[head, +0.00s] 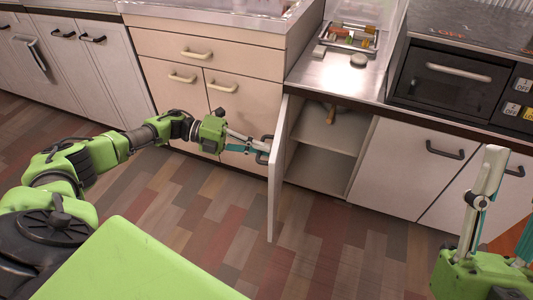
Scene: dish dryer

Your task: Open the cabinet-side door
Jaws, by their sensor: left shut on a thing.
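The cabinet-side door (275,197) is a pale panel swung out from the counter, seen nearly edge-on. The cabinet (318,170) behind it stands open, with a shelf and a small brown item (330,113) inside. My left gripper (262,150) is shut on the door's dark handle (265,157), on the door's left face. Its fingertips are partly hidden against the handle. My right gripper (508,195) is at the lower right, its fingers spread apart and empty, away from the door. One of its fingers is cut off by the picture's edge.
Closed drawers and doors with cream handles (221,87) stand left of the open cabinet. A closed white door (408,165) and a black oven (450,80) are to its right. A dish rack (348,38) stands on the counter. The wooden floor (190,205) in front is clear.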

